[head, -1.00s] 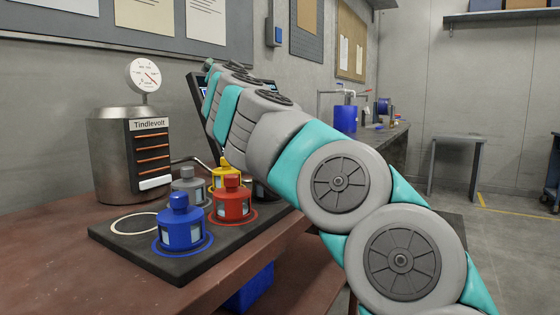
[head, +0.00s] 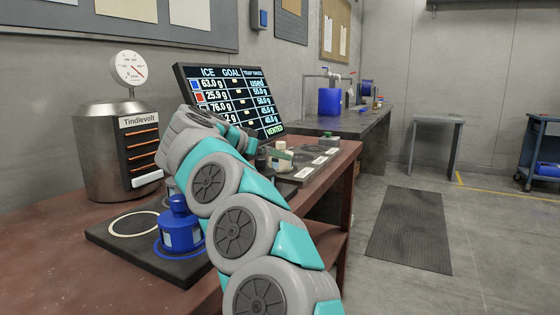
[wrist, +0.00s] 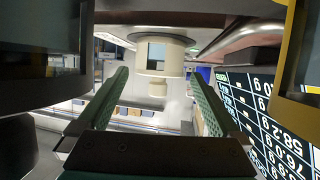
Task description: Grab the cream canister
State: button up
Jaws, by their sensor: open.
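The cream canister (head: 282,161) stands on the dark board beyond my arm in the head view, partly hidden. In the wrist view the cream canister (wrist: 158,52) appears upside down, with a window in its body and its knob downward. My gripper (wrist: 158,78) is open, with a dark green finger to either side of the canister's knob. I cannot tell whether either finger touches it. In the head view my gripper (head: 268,151) is small and partly hidden at the canister.
A blue canister (head: 180,228) stands on the near dark board (head: 108,240). A dark canister (wrist: 35,75) and a yellow one (wrist: 298,60) flank my gripper closely. A lit screen (head: 232,98) stands behind. A metal vessel (head: 100,150) is left.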

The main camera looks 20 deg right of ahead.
jog(key=shift+r+x, duration=0.25)
jog(key=shift+x, duration=0.95)
jog(key=shift+r+x, duration=0.2)
jog(key=shift+x, duration=1.05)
jog(key=shift+d, duration=0.15)
jog(key=shift+c, duration=0.4)
jog(key=c, duration=1.1)
jog(key=shift+r, duration=0.1)
jog(key=shift+c, duration=0.2)
